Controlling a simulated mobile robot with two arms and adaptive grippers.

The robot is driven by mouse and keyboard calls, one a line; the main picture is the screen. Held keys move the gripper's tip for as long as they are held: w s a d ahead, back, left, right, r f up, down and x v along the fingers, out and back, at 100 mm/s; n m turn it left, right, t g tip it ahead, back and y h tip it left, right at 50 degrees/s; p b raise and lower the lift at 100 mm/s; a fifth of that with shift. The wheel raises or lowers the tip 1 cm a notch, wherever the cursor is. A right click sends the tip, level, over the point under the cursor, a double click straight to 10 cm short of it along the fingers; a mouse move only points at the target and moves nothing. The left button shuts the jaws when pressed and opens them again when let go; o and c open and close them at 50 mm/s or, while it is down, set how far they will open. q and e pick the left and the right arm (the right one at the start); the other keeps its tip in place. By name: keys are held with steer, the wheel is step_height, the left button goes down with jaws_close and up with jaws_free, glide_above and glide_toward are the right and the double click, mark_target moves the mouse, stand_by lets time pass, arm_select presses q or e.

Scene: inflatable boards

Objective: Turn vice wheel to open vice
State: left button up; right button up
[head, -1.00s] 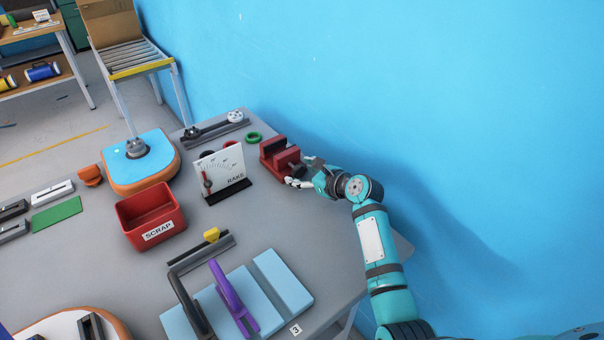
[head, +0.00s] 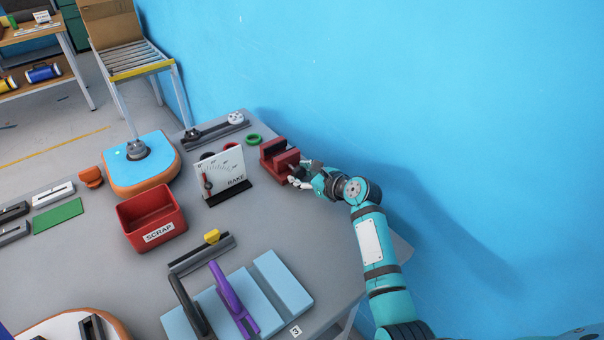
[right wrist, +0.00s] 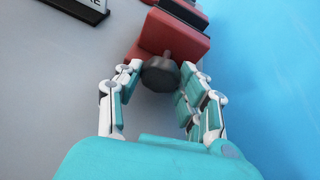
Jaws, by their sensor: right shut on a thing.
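The red vice (head: 279,156) sits on the grey table near its far right edge, close to the blue wall. In the right wrist view the vice body (right wrist: 172,36) is ahead, and its dark round wheel (right wrist: 161,75) faces me on a short shaft. My right gripper (head: 297,179) is at the near end of the vice. In the right wrist view the right gripper's fingers (right wrist: 165,84) are on both sides of the wheel, shut on it. In the head view the wheel is mostly hidden by the gripper. My left gripper does not show.
A white gauge plate marked RAKE (head: 226,172) stands left of the vice. A green ring (head: 254,139) lies behind it. A red SCRAP bin (head: 151,215) and light blue boards (head: 281,283) are nearer. The blue wall (head: 430,120) is close on the right.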

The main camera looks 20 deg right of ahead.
steer(key=shift+a+r+n+h+p, duration=0.15)
steer(key=shift+n+h+p, duration=0.4)
steer(key=shift+p, duration=0.6)
steer(key=shift+n+h+p, duration=0.25)
steer(key=shift+n+p, duration=0.3)
steer(key=shift+p, duration=0.15)
steer(key=shift+s+n+t+h+p, duration=0.1)
steer(key=shift+n+t+h+p, duration=0.35)
steer(key=shift+n+p, duration=0.25)
steer(key=shift+f+n+t+h, duration=0.25)
steer(key=shift+n+h, duration=0.2)
steer(key=shift+n, duration=0.25)
steer(key=shift+p, duration=0.3)
steer(key=o, duration=1.2)
steer(key=shift+c, duration=0.2)
steer(key=shift+s, duration=0.1)
